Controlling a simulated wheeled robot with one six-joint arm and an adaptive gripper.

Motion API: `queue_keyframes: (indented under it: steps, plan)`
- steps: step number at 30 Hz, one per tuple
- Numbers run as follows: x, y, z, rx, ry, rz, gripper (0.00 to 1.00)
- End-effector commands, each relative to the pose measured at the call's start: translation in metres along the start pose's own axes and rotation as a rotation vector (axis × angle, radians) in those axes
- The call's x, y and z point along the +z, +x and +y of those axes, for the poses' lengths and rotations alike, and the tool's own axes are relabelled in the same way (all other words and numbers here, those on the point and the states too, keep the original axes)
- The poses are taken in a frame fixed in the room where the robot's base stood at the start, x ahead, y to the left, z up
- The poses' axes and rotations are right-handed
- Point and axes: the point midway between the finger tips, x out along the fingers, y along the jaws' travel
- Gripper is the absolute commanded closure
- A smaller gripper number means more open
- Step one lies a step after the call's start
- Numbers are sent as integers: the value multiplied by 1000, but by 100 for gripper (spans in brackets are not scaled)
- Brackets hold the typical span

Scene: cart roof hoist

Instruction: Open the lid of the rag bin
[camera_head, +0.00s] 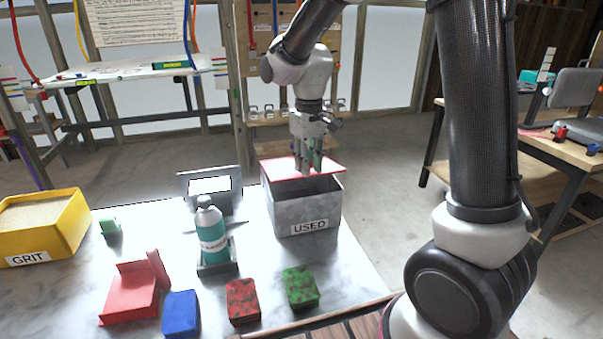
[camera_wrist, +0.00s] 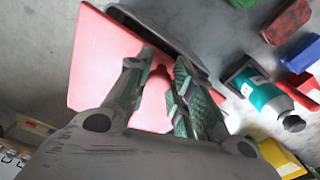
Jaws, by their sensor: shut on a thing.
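The rag bin (camera_head: 308,210) is a grey metal box labelled "USED" at the back right of the table. Its flat red lid (camera_head: 334,166) is above the bin, with a dark gap showing between it and the front rim; it also shows in the wrist view (camera_wrist: 100,62). My gripper (camera_head: 308,172) reaches down from above onto the lid. In the wrist view its green-padded fingers (camera_wrist: 160,82) are closed around a small red knob on the lid, mostly hidden between the pads. How the lid's back edge meets the bin is hidden.
A teal bottle (camera_head: 211,240) stands in a holder left of the bin. Red, blue and green blocks (camera_head: 300,286) lie at the table's front. A yellow "GRIT" box (camera_head: 45,245) is at the far left. Open floor lies right of the bin.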

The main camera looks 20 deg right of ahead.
Motion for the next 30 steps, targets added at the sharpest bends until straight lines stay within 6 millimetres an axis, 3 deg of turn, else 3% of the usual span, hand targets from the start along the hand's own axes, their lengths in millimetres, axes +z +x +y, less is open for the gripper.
queue_keyframes:
  steps: [7,30]
  plan:
    - [-3,-3,1,2,0,4,85]
    - [-25,-46,10,3,0,1,81]
